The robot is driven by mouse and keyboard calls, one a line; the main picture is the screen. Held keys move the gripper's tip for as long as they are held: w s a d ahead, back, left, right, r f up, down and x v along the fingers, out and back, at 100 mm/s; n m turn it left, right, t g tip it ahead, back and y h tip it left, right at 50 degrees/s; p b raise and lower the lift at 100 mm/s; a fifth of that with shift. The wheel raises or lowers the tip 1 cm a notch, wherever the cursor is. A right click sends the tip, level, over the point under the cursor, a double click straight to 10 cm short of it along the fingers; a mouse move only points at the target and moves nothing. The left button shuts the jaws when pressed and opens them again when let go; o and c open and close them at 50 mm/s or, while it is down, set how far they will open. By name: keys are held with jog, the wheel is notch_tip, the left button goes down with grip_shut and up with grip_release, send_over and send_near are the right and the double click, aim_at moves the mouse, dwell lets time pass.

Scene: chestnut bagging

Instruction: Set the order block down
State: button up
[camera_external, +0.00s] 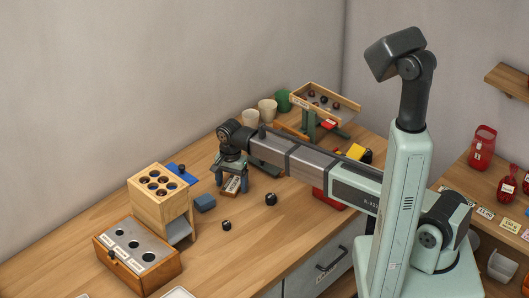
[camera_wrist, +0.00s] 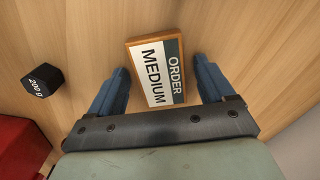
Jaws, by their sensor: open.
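The order block (camera_wrist: 156,71) is a flat wooden block with a label reading "ORDER MEDIUM". In the wrist view it lies on the wooden table between the two blue fingers of my gripper (camera_wrist: 160,88), with a gap on each side. In the external view the order block (camera_external: 232,185) shows under my gripper (camera_external: 232,178), near the middle of the table. My gripper is open, pointing down, its fingers on either side of the block. The block's underside is hidden.
A black 200 g weight (camera_wrist: 42,80) stands left of the block in the wrist view. Two small dark weights (camera_external: 271,199) stand in front. Cups (camera_external: 267,109) stand behind.

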aim_at(232, 185)
notch_tip(232, 185, up, 12)
jog(key=shift+r, duration=0.15)
dwell(0.5)
dwell(0.3)
